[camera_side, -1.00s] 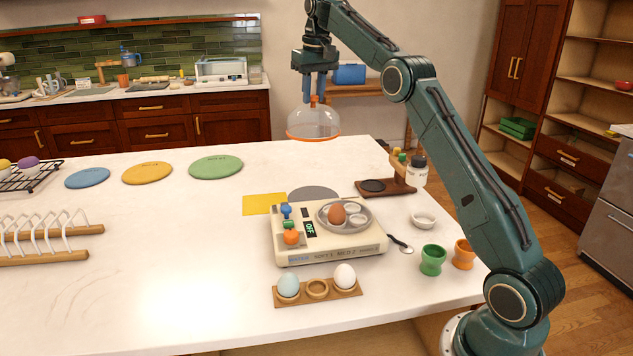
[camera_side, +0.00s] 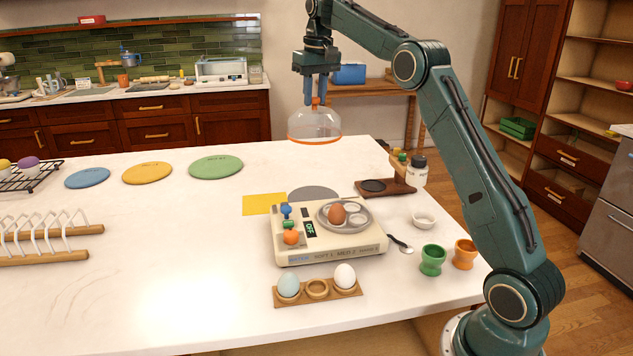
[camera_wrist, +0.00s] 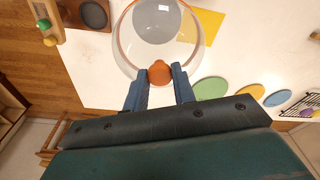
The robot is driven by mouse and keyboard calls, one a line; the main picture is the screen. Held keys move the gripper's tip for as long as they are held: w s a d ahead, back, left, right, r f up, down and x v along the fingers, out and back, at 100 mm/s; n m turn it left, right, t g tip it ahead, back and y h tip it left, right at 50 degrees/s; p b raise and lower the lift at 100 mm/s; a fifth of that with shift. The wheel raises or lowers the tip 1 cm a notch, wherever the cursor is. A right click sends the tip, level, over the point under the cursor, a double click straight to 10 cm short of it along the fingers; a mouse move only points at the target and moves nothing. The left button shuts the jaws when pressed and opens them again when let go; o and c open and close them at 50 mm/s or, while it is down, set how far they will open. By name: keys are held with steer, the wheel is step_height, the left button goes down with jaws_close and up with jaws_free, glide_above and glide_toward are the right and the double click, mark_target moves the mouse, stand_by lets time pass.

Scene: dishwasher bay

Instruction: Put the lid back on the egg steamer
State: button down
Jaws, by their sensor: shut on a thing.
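The clear domed lid (camera_side: 314,124) with an orange rim and orange knob hangs level in the air above the far part of the white counter. My gripper (camera_side: 315,100) is shut on the lid's knob. In the wrist view my gripper (camera_wrist: 159,78) pinches the orange knob, and the lid (camera_wrist: 125,45) shows below it. The cream egg steamer (camera_side: 330,250) stands on the counter, nearer the side camera and lower than the lid. Its round grey tray (camera_side: 350,226) is uncovered, with a brown egg (camera_side: 337,214) in one of its cups.
A wooden egg holder (camera_side: 317,290) with two eggs is in front of the steamer.

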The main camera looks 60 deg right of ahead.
steer(key=shift+s+a+f, duration=0.1)
steer(key=shift+s+a, duration=0.4)
steer(key=shift+s, duration=0.1)
steer(key=s+a+f, duration=0.3)
steer(key=s+a, duration=0.1)
steer(key=s, duration=0.2)
steer(key=s+a+f, duration=0.3)
steer(key=s+a, duration=0.1)
steer(key=s, duration=0.3)
steer(key=shift+s+a+f, duration=0.2)
steer(key=shift+s+f, duration=0.1)
steer(key=shift+f, duration=0.05)
steer(key=shift+f, duration=0.2)
step_height(320, 180, down, 6)
stand_by(0.4)
steer(key=shift+f, duration=0.2)
stand_by(2.1)
steer(key=c, duration=0.6)
jaws_free()
